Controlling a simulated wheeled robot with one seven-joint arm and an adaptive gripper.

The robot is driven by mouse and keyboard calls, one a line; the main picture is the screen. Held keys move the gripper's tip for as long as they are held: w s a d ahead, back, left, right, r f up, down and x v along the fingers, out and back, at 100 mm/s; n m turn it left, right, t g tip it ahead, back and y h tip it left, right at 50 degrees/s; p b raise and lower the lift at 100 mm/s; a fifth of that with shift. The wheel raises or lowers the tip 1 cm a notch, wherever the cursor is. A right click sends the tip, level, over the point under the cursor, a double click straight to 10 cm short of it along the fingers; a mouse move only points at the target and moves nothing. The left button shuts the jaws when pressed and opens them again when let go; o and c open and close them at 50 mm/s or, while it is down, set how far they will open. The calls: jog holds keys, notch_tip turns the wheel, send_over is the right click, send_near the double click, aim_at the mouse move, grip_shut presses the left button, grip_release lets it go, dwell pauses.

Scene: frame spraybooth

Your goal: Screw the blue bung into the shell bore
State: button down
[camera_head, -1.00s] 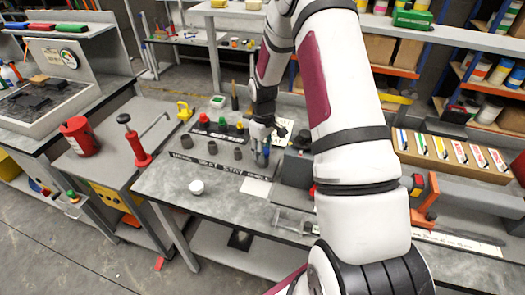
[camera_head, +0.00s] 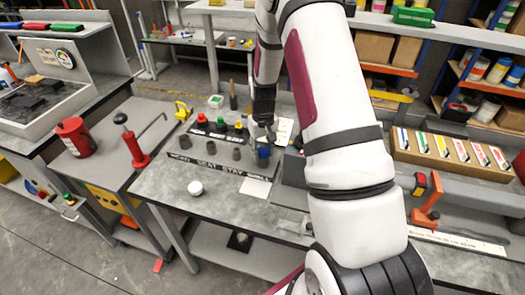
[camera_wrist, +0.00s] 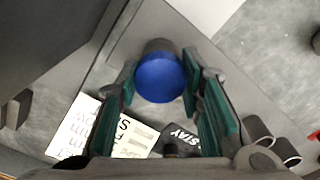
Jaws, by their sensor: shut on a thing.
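My gripper (camera_head: 263,138) points down over the right end of the row of grey shells on the bench. It is shut on the blue bung (camera_head: 263,152), which also shows in the wrist view (camera_wrist: 160,80) between the green finger pads. In the wrist view a dark grey shell (camera_wrist: 157,45) shows behind the bung, lined up with it. The bung's lower end is hidden, so I cannot tell how deep it sits in the bore. Three other grey shells (camera_head: 211,148) stand to the left with open tops.
Red, green and dark bungs (camera_head: 221,124) stand behind the shells. A label strip marked "SEAT STAY" (camera_head: 210,167) runs in front. A white cap (camera_head: 195,188) lies on clear bench. A red hand tool (camera_head: 135,148) and red can (camera_head: 75,137) stand at left.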

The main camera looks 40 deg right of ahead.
jog(key=m+b, duration=0.1)
jog(key=m, duration=0.3)
jog(key=shift+m, duration=0.3)
jog(key=m+b, duration=0.1)
jog(key=m, duration=0.3)
jog(key=shift+m, duration=0.3)
jog(key=c, duration=1.3)
grip_release()
